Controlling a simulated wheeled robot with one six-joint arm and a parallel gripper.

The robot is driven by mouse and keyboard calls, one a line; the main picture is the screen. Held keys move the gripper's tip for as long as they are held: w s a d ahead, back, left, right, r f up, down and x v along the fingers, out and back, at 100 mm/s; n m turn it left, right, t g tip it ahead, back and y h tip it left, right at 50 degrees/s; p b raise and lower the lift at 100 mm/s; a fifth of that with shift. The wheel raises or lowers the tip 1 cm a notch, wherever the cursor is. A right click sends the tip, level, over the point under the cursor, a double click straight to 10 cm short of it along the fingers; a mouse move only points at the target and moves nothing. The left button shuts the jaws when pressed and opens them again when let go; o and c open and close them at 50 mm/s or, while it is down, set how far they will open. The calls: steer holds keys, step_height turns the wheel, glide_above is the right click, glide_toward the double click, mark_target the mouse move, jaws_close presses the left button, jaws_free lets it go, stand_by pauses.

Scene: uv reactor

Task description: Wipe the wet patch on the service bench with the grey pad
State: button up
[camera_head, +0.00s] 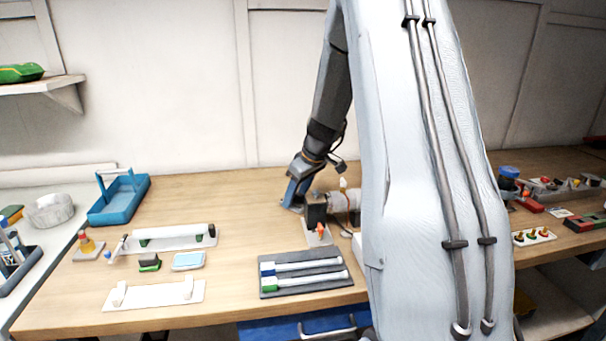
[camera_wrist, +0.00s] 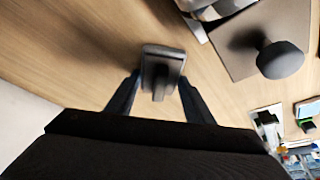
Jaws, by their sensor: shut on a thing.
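My gripper (camera_wrist: 160,80) shows in the wrist view with its two dark blue fingers on either side of the grey pad (camera_wrist: 163,54). It is shut on the pad's raised dark grip. The pad is over the wooden service bench (camera_wrist: 105,48); I cannot tell whether it touches the surface. In the head view my gripper (camera_head: 294,194) is low over the back middle of the bench (camera_head: 225,205), left of a dark block. The pad is mostly hidden there. I cannot make out the wet patch clearly in either view.
A dark block (camera_head: 316,208) and a white cylinder (camera_head: 341,201) stand close right of my gripper. A blue carrier (camera_head: 122,203) is at the back left. White racks (camera_head: 153,294) and a grey tool tray (camera_head: 305,284) lie in front. Bench left of my gripper is clear.

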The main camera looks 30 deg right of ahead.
steer(key=shift+s+d, duration=0.15)
steer(key=shift+d, duration=0.3)
steer(key=shift+s+d+r, duration=0.1)
steer(key=shift+r, duration=0.1)
step_height(320, 180, up, 2)
steer(key=shift+r+p, duration=0.1)
steer(key=shift+p, duration=0.35)
steer(key=shift+r, duration=0.3)
steer(key=shift+r+p, duration=1.6)
steer(key=shift+r, duration=0.9)
